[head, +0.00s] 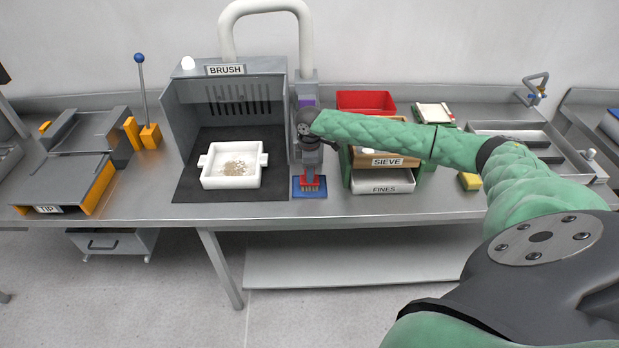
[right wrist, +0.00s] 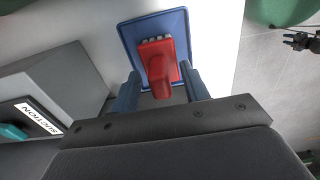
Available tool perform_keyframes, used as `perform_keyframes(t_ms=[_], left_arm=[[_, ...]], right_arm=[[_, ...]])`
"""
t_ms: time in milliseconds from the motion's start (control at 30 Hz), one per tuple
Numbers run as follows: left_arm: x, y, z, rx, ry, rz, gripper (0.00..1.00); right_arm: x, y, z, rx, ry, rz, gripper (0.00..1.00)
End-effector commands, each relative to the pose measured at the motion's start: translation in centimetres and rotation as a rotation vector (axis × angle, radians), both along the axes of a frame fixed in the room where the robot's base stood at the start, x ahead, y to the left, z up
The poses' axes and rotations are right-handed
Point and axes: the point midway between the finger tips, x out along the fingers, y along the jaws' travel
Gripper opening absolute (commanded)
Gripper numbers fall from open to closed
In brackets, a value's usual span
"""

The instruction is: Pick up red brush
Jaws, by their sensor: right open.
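The red brush (head: 314,180) lies on a small blue tray (head: 298,193) near the front of the bench, with its pale bristles towards the front edge. My right gripper (head: 311,168) points down over it and hides part of the handle. In the right wrist view, the red brush (right wrist: 158,62) lies between the two fingers of my open right gripper (right wrist: 161,76), with gaps showing on both sides. The blue tray (right wrist: 127,32) is beneath it. A dark gripper, apparently my left one (right wrist: 300,42), is small at the upper right; its jaw state is unclear.
Left of the brush stands the grey BRUSH hood (head: 182,130) with a white box (head: 232,182) on a dark mat. To the right are the SIEVE drawer (head: 387,161) and FINES bin (head: 383,182). A SUCTION-labelled block (right wrist: 40,118) is close by.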

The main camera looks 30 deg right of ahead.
Motion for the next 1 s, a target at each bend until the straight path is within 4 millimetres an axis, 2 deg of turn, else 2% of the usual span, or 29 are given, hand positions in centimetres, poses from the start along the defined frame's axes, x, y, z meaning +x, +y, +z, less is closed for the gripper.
perform_keyframes(t_ms=[267, 500, 933, 967, 1000], left_arm=[[-0.1, 0.0, -0.1, 0.000, 0.000, 0.000, 0.36], [-0.1, 0.0, -0.1, 0.000, 0.001, 0.001, 0.36], [0.1, -0.1, -0.6, 0.000, 0.003, 0.001, 0.36], [0.4, -0.1, -0.6, 0.000, 0.001, 0.001, 0.36], [1.7, -0.3, -0.1, -0.002, -0.013, 0.000, 0.36]], right_arm=[[0.0, 0.0, -0.2, 0.000, 0.000, 0.000, 0.45], [0.0, 0.0, -0.2, -0.001, -0.001, 0.000, 0.00], [0.1, 0.0, 0.4, 0.000, -0.004, 0.000, 0.00], [0.1, 0.0, 0.7, 0.000, -0.004, 0.000, 0.00], [0.1, 0.0, 1.0, 0.000, -0.004, 0.000, 0.00]])
